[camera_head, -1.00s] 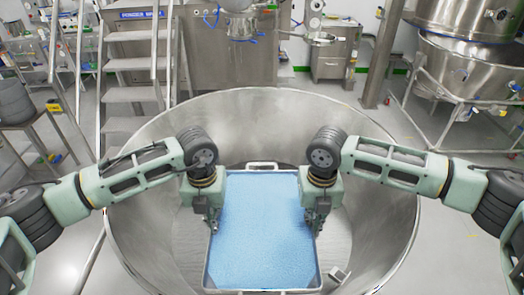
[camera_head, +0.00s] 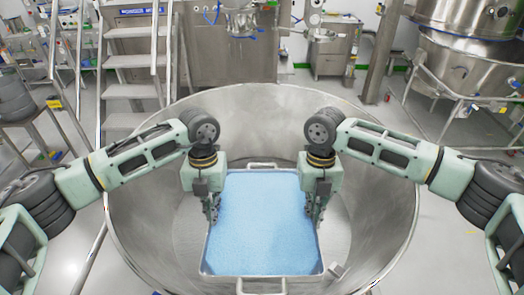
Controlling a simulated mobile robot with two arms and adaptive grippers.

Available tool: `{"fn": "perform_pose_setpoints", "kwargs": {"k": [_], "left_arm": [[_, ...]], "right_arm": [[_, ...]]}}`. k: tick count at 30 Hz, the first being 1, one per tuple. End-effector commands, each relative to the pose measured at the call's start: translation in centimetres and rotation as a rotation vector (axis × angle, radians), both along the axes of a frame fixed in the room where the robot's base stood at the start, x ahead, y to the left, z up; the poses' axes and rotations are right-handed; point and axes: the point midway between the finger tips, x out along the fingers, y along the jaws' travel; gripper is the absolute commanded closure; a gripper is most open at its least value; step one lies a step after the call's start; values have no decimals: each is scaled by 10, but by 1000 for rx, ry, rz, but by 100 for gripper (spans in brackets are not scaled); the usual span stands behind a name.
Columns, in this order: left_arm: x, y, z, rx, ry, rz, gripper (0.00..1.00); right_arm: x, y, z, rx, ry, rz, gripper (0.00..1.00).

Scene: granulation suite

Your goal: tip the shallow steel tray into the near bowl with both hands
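The shallow steel tray (camera_head: 205,266) is filled with blue granules (camera_head: 262,225) that lie spread flat across it. It is over the open mouth of the large steel bowl (camera_head: 385,225), with a handle at its far end and one at its near end. My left gripper (camera_head: 214,216) is at the tray's left long edge and my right gripper (camera_head: 316,214) is at its right long edge, both pointing down. The fingertips are small and partly hidden at the rim, so I cannot tell how far they are closed.
Steel steps (camera_head: 128,75) stand behind the bowl at the left. A steel cabinet (camera_head: 335,50) stands at the back, and a large steel vessel on a frame (camera_head: 465,65) is at the right. Grey floor shows on both sides of the bowl.

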Motion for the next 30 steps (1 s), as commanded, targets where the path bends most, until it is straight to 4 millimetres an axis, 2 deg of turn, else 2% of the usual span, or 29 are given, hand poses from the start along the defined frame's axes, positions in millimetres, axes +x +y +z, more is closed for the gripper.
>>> {"fn": "perform_pose_setpoints", "kwargs": {"k": [5, 30], "left_arm": [[2, 2, 10, 5, 78, 4, 100], [1, 2, 23, 5, 215, 3, 100]], "right_arm": [[2, -2, 9, -5, 79, -4, 100], [1, -2, 22, -4, 214, -3, 100]]}}
